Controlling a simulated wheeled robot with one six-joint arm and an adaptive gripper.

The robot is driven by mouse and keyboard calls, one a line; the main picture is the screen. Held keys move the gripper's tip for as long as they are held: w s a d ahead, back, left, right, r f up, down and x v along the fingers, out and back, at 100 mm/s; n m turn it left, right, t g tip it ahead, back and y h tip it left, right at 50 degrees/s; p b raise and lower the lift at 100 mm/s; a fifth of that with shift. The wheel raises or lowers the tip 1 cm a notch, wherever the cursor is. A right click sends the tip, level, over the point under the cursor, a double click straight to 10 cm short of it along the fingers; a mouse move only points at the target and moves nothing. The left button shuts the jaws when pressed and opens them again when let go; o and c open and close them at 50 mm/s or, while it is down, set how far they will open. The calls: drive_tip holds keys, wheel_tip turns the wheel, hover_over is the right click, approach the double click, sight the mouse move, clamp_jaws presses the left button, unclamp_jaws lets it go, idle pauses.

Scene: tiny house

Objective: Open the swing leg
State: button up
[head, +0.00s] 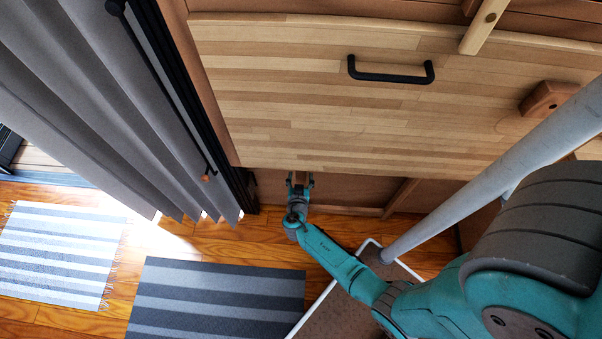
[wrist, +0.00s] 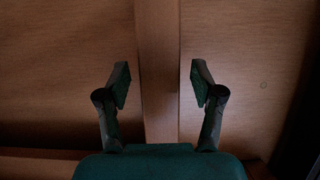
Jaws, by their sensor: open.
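In the wrist view an upright wooden bar (wrist: 158,50), which looks like the swing leg, runs down the middle in front of brown panels. My gripper (wrist: 160,83) is open, with one finger on each side of the bar and a visible gap on both sides. The bar's lower end is hidden behind the gripper body. In the head view my gripper (head: 300,180) is at the lower edge of the light striped wooden board (head: 300,110), which hides much of what lies beneath it.
The board bears a black handle (head: 390,77) and a wooden block (head: 545,98). A grey curtain (head: 100,90) hangs at the left beside a dark frame. A dark striped rug (head: 215,300) and a light striped rug (head: 60,250) lie on the wooden floor.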

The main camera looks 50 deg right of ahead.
drive_tip(key=shift+x, duration=1.35)
clamp_jaws()
